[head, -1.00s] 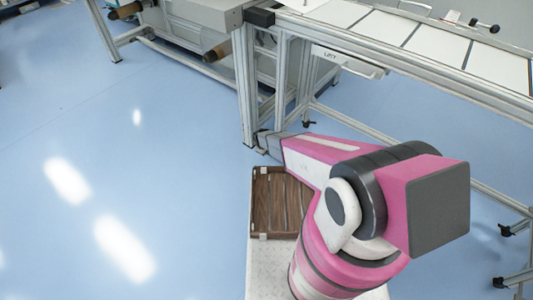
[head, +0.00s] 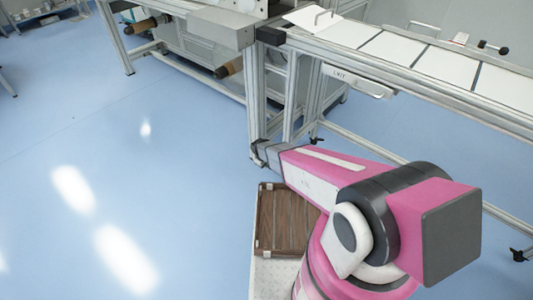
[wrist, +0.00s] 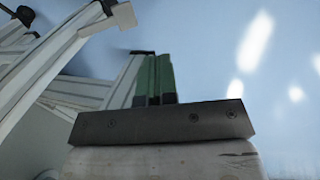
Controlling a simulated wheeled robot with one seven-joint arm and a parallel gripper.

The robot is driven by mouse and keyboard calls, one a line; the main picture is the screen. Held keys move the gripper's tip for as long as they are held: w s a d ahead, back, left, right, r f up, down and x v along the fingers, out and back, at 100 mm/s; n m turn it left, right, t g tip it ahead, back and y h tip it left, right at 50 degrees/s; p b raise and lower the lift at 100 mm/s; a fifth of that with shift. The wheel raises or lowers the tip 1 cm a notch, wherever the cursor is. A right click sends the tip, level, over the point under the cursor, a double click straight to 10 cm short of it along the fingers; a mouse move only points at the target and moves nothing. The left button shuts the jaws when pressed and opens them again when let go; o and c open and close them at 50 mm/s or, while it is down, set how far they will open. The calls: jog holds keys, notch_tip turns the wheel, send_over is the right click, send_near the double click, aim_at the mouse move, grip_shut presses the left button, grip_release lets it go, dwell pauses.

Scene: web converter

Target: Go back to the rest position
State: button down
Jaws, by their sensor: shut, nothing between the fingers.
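My gripper shows in the wrist view (wrist: 153,80), its two green fingers together with nothing between them. In the head view my pink and white arm reaches forward and left. Its dark far end (head: 257,153) is next to a leg of the metal frame, and the fingers are too small to make out there. I cannot tell whether the arm touches the leg.
A brown wooden tray (head: 262,222) sits below the arm, partly hidden by it. A metal-framed bench (head: 410,78) with white panels runs to the right. The converter (head: 212,30) with rollers stands at the back. Blue floor (head: 90,150) is clear at left.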

jog(key=s+d+r+m, duration=0.3)
jog(key=d+r, duration=0.4)
jog(key=r, duration=0.4)
jog(key=s+d+r+m+g+y, duration=0.1)
jog(key=s+d+r+m, duration=0.3)
jog(key=d+r, duration=0.4)
jog(key=s+d+r+m+g, duration=0.1)
jog(key=s+d+r+m, duration=0.2)
jog(key=r, duration=1.1)
jog(key=s+d, duration=0.2)
jog(key=d, duration=0.3)
jog(key=shift+s+d+r+y, duration=0.2)
jog(key=shift+s+r+y, duration=0.05)
jog(key=shift+r+y, duration=0.15)
